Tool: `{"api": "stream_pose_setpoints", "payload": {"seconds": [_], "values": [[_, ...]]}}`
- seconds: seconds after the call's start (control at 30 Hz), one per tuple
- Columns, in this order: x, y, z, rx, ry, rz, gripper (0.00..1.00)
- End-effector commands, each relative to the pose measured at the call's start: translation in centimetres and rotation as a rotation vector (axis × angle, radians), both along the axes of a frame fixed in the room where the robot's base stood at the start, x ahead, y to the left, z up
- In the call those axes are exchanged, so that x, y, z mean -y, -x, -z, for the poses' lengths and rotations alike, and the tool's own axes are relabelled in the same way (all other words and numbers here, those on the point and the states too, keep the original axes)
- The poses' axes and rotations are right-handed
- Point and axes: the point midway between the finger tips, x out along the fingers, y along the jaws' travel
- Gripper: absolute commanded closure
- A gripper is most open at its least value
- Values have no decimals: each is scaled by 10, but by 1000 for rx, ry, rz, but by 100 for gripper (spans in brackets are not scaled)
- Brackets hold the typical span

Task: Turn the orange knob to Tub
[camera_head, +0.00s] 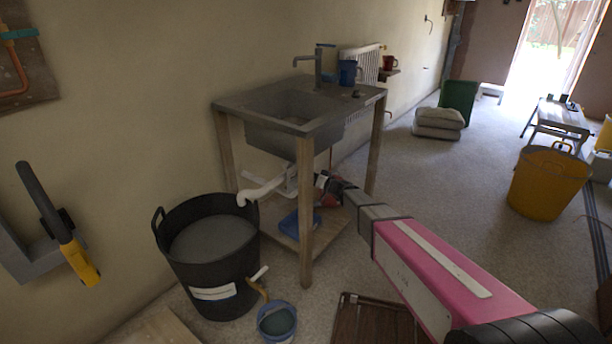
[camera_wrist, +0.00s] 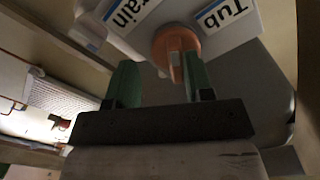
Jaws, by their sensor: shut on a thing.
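The orange knob (camera_wrist: 176,48) is at the top centre of the wrist view, on a pale housing under the sink. It has a round base and a raised grip pointing down in the picture. A "Tub" label (camera_wrist: 222,14) is to its upper right and a partly cut-off "Drain" label (camera_wrist: 130,12) to its upper left. My gripper (camera_wrist: 158,82) is shut on the knob, its green fingers on either side of the grip. In the head view my gripper (camera_head: 326,183) reaches under the sink; the knob cannot be made out clearly there.
The sink bench (camera_head: 308,130) stands over my gripper, with a wooden leg (camera_head: 306,210) close by. A white pipe (camera_head: 262,190) runs to a black tub (camera_head: 205,275) of grey liquid. A small blue bucket (camera_head: 277,322) stands beside it.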

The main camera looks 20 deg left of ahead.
Motion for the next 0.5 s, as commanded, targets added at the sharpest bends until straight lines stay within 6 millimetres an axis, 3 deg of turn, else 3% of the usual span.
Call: {"api": "stream_pose_setpoints", "payload": {"seconds": [0.03, 0.5], "values": [[-11, 25, -4, -788, -354, -35, 57], [27, 35, -5, -779, -351, -28, 57]]}}
